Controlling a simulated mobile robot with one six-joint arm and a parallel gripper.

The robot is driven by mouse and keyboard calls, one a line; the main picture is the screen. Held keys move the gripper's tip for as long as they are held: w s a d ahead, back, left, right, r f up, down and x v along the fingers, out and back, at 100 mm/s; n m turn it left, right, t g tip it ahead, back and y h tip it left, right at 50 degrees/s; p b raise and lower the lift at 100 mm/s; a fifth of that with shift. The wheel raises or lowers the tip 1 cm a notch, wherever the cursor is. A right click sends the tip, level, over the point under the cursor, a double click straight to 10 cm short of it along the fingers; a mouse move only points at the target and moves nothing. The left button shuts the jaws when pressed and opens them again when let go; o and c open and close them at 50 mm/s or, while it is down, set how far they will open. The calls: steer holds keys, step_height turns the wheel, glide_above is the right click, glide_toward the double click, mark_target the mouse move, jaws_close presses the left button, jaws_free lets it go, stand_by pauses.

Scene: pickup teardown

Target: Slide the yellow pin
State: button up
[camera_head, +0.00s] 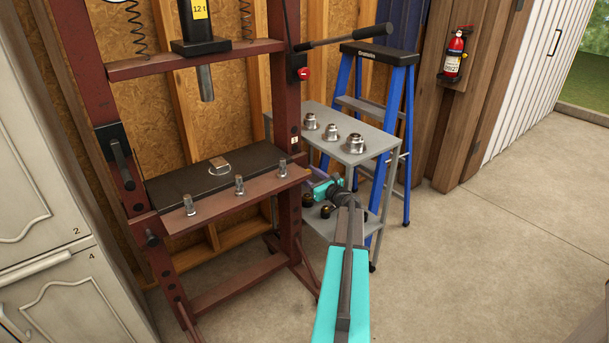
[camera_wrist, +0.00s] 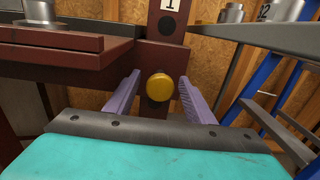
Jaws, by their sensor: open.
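The yellow pin (camera_wrist: 159,87) shows in the wrist view as a round yellow knob on the dark red upright of the press (camera_wrist: 152,55). A dark hole shows above it on the same upright, below a label marked 1. My gripper (camera_wrist: 157,88) is open, with a purple finger on each side of the knob. The pin is only faintly visible there.
The press bed (camera_head: 225,200) carries several metal fittings along its front. A grey cart (camera_head: 376,147) with metal parts on top stands close right of the upright. A blue stepladder (camera_head: 409,150) is behind it. The concrete floor at right (camera_head: 480,260) is clear.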

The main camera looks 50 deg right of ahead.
steer(key=b+v, duration=0.1)
steer(key=v, duration=1.2)
steer(key=shift+s, duration=0.15)
steer(key=shift+a+r, duration=0.1)
steer(key=shift+a, duration=0.05)
